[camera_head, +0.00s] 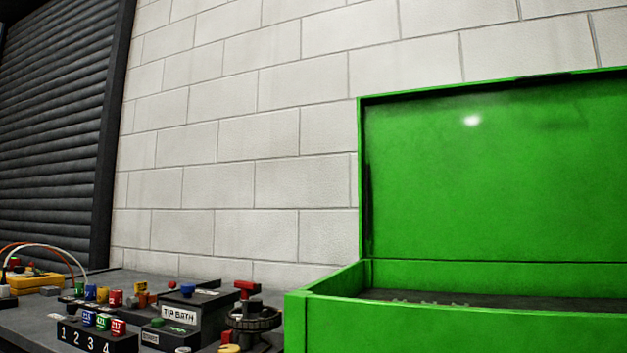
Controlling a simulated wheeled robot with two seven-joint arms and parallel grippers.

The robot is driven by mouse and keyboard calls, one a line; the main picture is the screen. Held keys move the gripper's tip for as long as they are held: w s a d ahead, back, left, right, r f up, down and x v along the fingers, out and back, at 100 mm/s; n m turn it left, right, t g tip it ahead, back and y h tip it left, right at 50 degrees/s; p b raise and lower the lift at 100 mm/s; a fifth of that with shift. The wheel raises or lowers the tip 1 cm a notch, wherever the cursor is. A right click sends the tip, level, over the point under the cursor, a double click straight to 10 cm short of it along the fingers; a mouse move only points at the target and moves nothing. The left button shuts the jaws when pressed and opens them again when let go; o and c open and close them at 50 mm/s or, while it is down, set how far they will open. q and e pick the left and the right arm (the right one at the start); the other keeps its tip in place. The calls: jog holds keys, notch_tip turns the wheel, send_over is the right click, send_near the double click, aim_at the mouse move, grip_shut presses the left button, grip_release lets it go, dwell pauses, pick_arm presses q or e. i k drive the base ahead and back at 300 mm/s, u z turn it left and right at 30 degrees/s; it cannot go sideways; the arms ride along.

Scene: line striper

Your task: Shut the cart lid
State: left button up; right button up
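The green cart (450,327) stands at the lower right, and its right part runs out of the picture. Its lid (480,180) stands open and upright at the back, against the wall side, with its inner face toward me. The open top shows a dark inside with a few small, unclear pale items near the back left. Neither of my grippers is in view.
A grey bench (25,318) left of the cart holds a numbered black rack (95,337) with coloured pieces, a box labelled "TIP BATH" (190,315), a dark round fixture with a red top (250,318) and a yellow device (35,281). A white block wall (240,130) stands behind.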

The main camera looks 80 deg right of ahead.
aim_at(532, 167)
jog(key=z, duration=3.7)
